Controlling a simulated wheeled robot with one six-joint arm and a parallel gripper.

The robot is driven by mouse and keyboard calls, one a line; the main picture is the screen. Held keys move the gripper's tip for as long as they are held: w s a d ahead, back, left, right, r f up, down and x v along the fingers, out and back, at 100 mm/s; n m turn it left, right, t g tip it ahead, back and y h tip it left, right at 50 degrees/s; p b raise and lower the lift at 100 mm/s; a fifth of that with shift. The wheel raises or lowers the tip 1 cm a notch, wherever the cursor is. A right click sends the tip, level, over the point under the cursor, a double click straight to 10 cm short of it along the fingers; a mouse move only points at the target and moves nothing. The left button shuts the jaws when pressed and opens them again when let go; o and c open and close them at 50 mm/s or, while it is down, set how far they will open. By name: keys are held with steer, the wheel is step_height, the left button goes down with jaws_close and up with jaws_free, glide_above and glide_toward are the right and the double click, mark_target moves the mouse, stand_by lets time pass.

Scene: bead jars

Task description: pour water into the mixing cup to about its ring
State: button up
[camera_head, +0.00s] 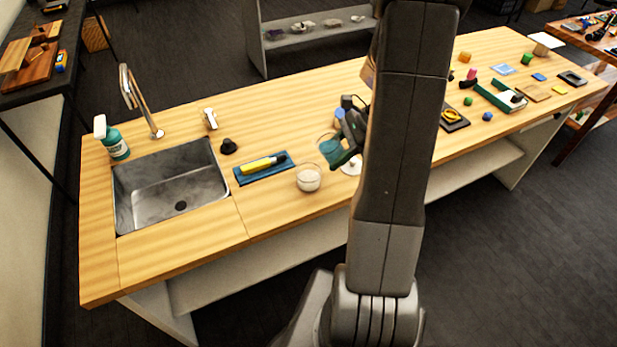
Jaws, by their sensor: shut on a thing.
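My gripper (349,143) is dark and partly hidden by my own arm. It is shut on a clear, teal-tinted vessel (329,147), which appears tilted to the left above the bench. A clear cup (308,178) with whitish contents stands upright on the bench, below and left of the held vessel; it appears to be the mixing cup. Its ring and exact level are too small to make out. I cannot see a stream between the vessel and the cup.
A blue tray (243,178) with a yellow tool lies left of the cup. A sink (150,190) with a faucet (140,100) and a green spray bottle (115,146) is farther left. A white round thing (351,168) is half hidden by my arm. Small blocks and trays lie right.

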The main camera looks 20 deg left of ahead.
steer(key=shift+f, duration=0.1)
steer(key=shift+w+d+f+t+h, duration=0.15)
steer(key=shift+d+f+t+h, duration=0.05)
steer(key=shift+f+t+h, duration=0.25)
stand_by(0.4)
steer(key=shift+w+d+f+h+p, duration=0.1)
steer(key=shift+h+p, duration=0.2)
steer(key=shift+h, duration=0.25)
steer(key=shift+d+f+t, duration=0.1)
steer(key=shift+t, duration=0.15)
steer(key=shift+w, duration=0.1)
